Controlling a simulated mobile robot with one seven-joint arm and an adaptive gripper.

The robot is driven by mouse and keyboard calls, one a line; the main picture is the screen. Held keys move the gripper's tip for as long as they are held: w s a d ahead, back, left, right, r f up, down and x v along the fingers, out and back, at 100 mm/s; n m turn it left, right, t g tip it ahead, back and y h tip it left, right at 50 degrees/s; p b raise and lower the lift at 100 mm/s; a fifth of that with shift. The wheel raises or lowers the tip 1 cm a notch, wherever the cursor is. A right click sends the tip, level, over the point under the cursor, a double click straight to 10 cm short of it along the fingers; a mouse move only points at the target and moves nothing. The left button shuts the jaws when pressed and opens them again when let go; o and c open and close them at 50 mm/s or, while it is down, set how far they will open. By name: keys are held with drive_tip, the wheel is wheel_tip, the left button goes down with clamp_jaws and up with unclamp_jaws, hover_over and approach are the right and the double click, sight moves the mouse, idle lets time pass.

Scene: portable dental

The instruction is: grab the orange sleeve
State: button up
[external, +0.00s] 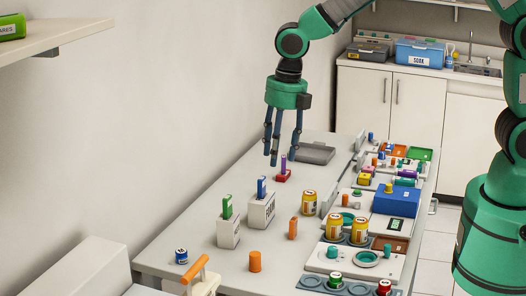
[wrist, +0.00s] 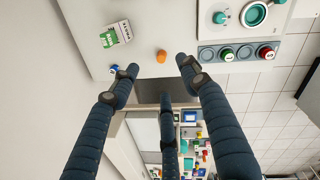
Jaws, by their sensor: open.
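A short orange cylinder (external: 255,261), which looks like the orange sleeve, stands upright near the front edge of the table. It also shows in the wrist view (wrist: 161,56), framed between two fingers near the table edge. A taller, narrow orange piece (external: 293,228) stands farther back; I cannot tell for certain which one is called the sleeve. My gripper (external: 272,158) has its fingers spread, pointing down and empty. It is in the air, well apart from both orange pieces. Its fingers also show in the wrist view (wrist: 158,82).
Yellow cans (external: 333,227) and a tray with coloured knobs (external: 350,287) are to the right. Bare table surrounds the short orange cylinder.

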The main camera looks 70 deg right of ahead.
sight(255, 253)
drive_tip(key=w+a+f+n, duration=0.2)
drive_tip(key=a+f+n, duration=0.1)
drive_tip(key=f, duration=0.4)
drive_tip(key=w+a+f+n+g+p, duration=0.1)
drive_tip(key=a+f+n, duration=0.3)
drive_tip(key=f, duration=0.3)
drive_tip(key=shift+w+a+f+n, duration=0.15)
drive_tip(key=shift+w+f+n, duration=0.15)
drive_tip(key=shift+w+n, duration=0.1)
drive_tip(key=shift+f, duration=0.15)
drive_tip(key=shift+f+b, duration=0.4)
drive_tip(key=shift+f, duration=3.75)
drive_tip(key=shift+f, duration=0.1)
drive_tip(key=shift+s+f+b, duration=0.1)
drive_tip(key=shift+f+b, duration=0.2)
drive_tip(key=shift+f, duration=2.2)
drive_tip(key=c, duration=0.8)
